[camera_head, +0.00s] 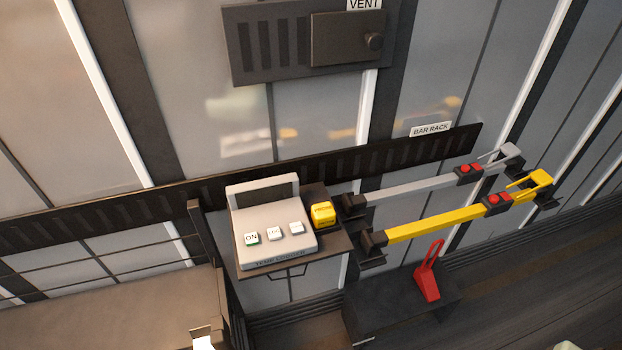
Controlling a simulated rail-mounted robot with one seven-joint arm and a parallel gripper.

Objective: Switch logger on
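The temperature logger (274,228) is a light grey console on a dark shelf (335,243) at the wall, left of the picture's middle. Its front edge carries a label that seems to read TEMP LOGGER. Three white keys sit in a row on its sloped top. The left key (251,238) reads ON and has a green edge. The middle key (274,233) and the right key (296,228) have lettering too small to read surely. Nothing touches the logger's keys. I cannot make out my gripper in this view.
A yellow block (322,214) sits right beside the logger. A grey bar (420,187) and a yellow bar (435,223) stick out at right. A red handle (428,278) stands on a dark box (385,307). A vent panel (250,45) is above. A brown surface (120,315) lies lower left.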

